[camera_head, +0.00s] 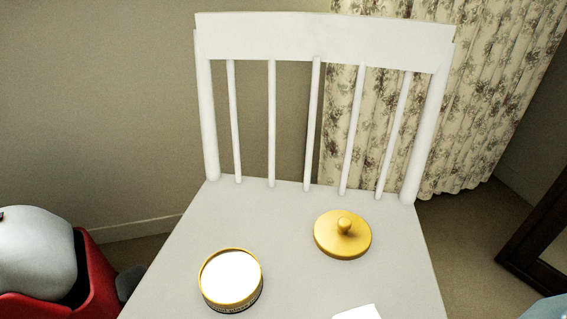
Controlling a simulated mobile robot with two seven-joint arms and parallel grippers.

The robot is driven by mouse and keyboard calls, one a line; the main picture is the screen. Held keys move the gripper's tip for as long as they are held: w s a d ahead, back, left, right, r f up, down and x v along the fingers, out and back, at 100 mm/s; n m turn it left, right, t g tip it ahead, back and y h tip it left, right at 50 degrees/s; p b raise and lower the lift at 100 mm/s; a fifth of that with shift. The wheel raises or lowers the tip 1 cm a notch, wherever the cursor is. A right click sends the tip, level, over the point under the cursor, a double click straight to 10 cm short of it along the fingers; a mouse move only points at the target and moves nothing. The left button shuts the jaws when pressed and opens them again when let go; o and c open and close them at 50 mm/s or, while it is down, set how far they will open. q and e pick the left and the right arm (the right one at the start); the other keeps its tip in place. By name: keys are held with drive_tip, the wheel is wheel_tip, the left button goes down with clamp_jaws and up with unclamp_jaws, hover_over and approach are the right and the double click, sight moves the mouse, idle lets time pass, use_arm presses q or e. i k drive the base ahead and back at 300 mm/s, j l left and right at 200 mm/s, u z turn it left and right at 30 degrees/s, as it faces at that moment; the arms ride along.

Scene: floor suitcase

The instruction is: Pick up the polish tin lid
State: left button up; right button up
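The polish tin lid (342,235) is a round golden-yellow disc with a small knob on top. It lies flat, knob up, on the right part of the white chair seat (290,220). The polish tin (230,278) is a short round open tin with a gold rim, dark printed side and bright white inside. It stands to the left of the lid and nearer to me, apart from it. Neither of my grippers shows in the head view. Nothing touches the lid apart from the seat.
The chair's slatted back (320,38) rises behind the lid. A white flat piece (358,313) is cut off at the bottom edge. A red container (97,278) with a pale rounded thing is at lower left. A dark frame (540,235) stands at right.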

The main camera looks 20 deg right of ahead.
sight(343, 235)
drive_tip(key=i+l+u, duration=0.1)
drive_tip(key=l+u, duration=0.65)
drive_tip(key=l, duration=0.3)
drive_tip(key=l+u, duration=0.4)
drive_tip(key=l, duration=0.15)
